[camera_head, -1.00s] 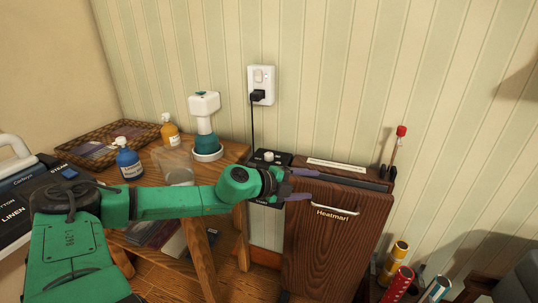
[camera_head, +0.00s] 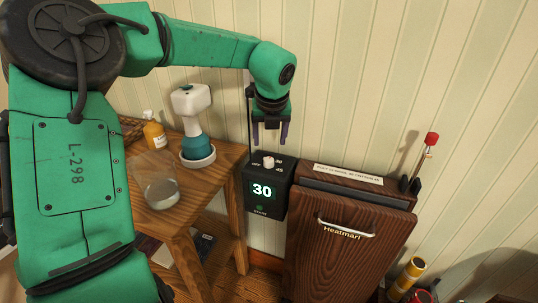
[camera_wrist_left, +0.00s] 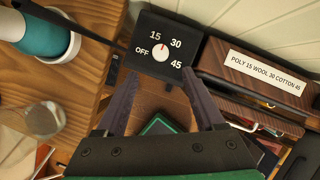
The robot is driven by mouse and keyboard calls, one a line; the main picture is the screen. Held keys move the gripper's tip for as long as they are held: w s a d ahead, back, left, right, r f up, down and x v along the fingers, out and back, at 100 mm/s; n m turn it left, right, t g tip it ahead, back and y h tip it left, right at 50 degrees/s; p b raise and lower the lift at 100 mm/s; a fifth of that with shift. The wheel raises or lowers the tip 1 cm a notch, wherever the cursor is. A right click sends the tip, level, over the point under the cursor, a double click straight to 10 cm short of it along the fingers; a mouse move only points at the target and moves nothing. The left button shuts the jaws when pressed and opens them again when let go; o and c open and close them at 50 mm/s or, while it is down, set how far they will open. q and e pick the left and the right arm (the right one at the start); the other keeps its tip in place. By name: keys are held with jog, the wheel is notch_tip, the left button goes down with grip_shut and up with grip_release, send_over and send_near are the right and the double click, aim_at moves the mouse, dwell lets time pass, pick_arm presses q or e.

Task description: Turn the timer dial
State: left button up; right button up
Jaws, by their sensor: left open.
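The timer dial (camera_head: 268,162) is a small white knob on top of a black timer box (camera_head: 265,190) fixed to the left side of the wooden trouser press (camera_head: 345,245). The box's front display reads 30 in green. In the left wrist view the dial (camera_wrist_left: 160,53) has a red mark and the labels OFF, 15, 30 and 45 around it. My left gripper (camera_head: 270,138) points down just above the dial, open and empty. In the left wrist view its fingers (camera_wrist_left: 160,75) appear to either side below the dial, apart from it. My right gripper is out of view.
A wooden table (camera_head: 205,185) at left holds a teal-and-white device (camera_head: 195,130), a glass jar (camera_head: 158,185) and an orange bottle (camera_head: 153,135). A red-topped stick (camera_head: 428,150) stands at the press's right. The striped wall is close behind.

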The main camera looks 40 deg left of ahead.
pick_arm(q)
send_over(269, 159)
jog(key=s+d, duration=0.1)
jog(key=s, duration=0.1)
jog(key=f, duration=0.5)
jog(key=shift+w+d+f, duration=0.2)
jog(key=shift+w+f, duration=0.05)
jog(key=x, duration=0.3)
jog(key=shift+f, duration=0.3)
jog(key=shift+w+a+f, duration=0.1)
jog(key=shift+f, duration=0.05)
jog(key=c, duration=0.9)
grip_shut()
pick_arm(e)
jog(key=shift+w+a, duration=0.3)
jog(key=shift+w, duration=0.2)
